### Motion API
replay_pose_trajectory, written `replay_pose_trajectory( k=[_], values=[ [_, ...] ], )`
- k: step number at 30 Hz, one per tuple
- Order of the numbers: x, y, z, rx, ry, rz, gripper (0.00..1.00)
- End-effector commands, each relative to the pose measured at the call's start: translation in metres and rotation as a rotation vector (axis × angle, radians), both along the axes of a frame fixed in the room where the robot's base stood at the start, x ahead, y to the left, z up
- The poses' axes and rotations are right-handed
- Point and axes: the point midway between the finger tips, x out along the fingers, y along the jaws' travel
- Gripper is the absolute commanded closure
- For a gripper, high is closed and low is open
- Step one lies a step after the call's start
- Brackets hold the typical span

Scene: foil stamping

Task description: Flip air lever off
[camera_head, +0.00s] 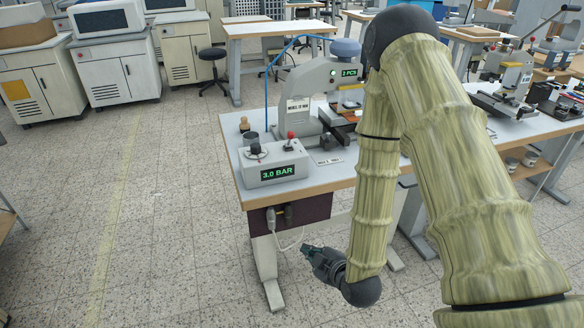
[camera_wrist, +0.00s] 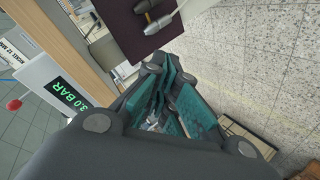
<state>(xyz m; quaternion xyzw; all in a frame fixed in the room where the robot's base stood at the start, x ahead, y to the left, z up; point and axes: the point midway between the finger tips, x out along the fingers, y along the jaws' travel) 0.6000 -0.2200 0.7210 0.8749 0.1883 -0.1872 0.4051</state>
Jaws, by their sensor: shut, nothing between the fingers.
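A light grey control box (camera_head: 274,174) with a green "3.0 BAR" display sits on the bench's near left corner. A lever with a red ball top (camera_head: 291,136) stands upright at its back right, and a black knob (camera_head: 256,149) is on its top. In the wrist view the box's display (camera_wrist: 69,95) is at the left, with the red ball (camera_wrist: 13,104) at the edge. I take the red-topped lever for the air lever. My gripper (camera_head: 307,250) is shut and empty, low in front of the bench and below the box; its fingers (camera_wrist: 170,108) touch nothing.
A dark panel (camera_head: 312,207) under the bench top carries two fittings (camera_head: 279,215) and a pale cable. The stamping press (camera_head: 317,98) stands behind the box. The bench edge (camera_head: 300,190) lies between my gripper and the box. Floor (camera_head: 180,230) at left is clear.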

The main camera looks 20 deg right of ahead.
Motion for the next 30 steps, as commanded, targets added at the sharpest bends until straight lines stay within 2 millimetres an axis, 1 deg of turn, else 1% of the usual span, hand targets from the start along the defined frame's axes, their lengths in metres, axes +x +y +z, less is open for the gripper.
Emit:
replay_pose_trajectory(
  k=[1,3,5,6,8,9,12,15,18,21,30],
  values=[
    [0.016,-0.002,0.003,-0.048,-0.100,0.031,1.00],
    [0.035,-0.003,0.027,-0.131,-0.247,0.072,1.00],
    [0.048,-0.005,0.048,-0.207,-0.372,0.098,1.00],
    [0.055,-0.006,0.062,-0.257,-0.453,0.109,1.00],
    [0.062,-0.009,0.083,-0.333,-0.570,0.116,1.00],
    [0.066,-0.011,0.097,-0.383,-0.642,0.115,1.00],
    [0.069,-0.016,0.128,-0.492,-0.796,0.098,1.00],
    [0.069,-0.020,0.151,-0.577,-0.905,0.075,1.00],
    [0.067,-0.023,0.166,-0.629,-0.969,0.054,1.00],
    [0.066,-0.024,0.173,-0.654,-1.000,0.044,1.00],
    [0.066,-0.024,0.176,-0.660,-1.005,0.042,1.00]
  ],
)
